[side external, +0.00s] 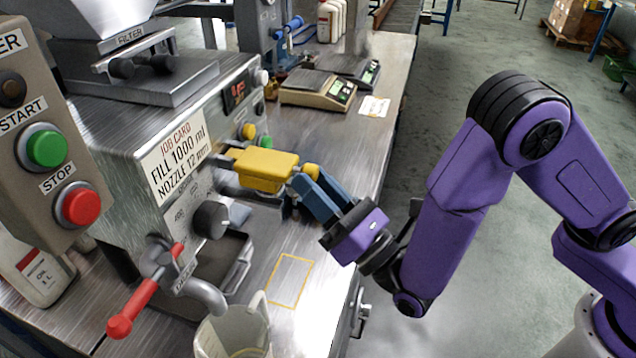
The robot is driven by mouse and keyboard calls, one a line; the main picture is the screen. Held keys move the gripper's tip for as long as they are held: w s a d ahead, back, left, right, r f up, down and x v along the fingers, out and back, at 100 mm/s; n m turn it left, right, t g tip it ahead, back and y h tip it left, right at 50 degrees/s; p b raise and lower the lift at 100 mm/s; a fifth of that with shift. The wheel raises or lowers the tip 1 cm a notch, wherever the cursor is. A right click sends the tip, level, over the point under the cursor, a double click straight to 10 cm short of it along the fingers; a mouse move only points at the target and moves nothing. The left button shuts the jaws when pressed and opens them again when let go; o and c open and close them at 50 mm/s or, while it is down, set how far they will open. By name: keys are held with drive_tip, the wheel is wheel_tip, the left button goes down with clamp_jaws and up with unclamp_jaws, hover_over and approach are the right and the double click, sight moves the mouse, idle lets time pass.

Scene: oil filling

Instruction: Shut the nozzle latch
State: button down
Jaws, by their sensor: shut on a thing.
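The nozzle latch appears to be the yellow block (264,166) on the right side of the metal filling machine (170,150). It sticks out to the right, with a small yellow end piece at its right tip. My gripper (303,176), with blue fingers and a purple body, reaches it from the right. The fingers are shut on the yellow end piece. The fingers hide part of that end, and the nozzle behind the latch is hard to make out. I cannot tell from this view whether the latch is fully seated.
A red lever (145,297) and a curved spout (203,294) stand at the front, above a clear jug (236,330). A black dial (211,219) is below the job card (177,158). Scales (318,89) stand behind. The steel bench (340,150) is clear right of the latch.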

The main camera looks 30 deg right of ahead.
drive_tip(key=shift+d+f, duration=0.1)
drive_tip(key=shift+f, duration=0.35)
drive_tip(key=c, duration=1.2)
unclamp_jaws()
drive_tip(key=shift+w, duration=0.1)
drive_tip(key=shift+o, duration=0.2)
drive_tip(key=shift+r, duration=0.1)
drive_tip(key=v, duration=1.2)
drive_tip(key=shift+r, duration=0.1)
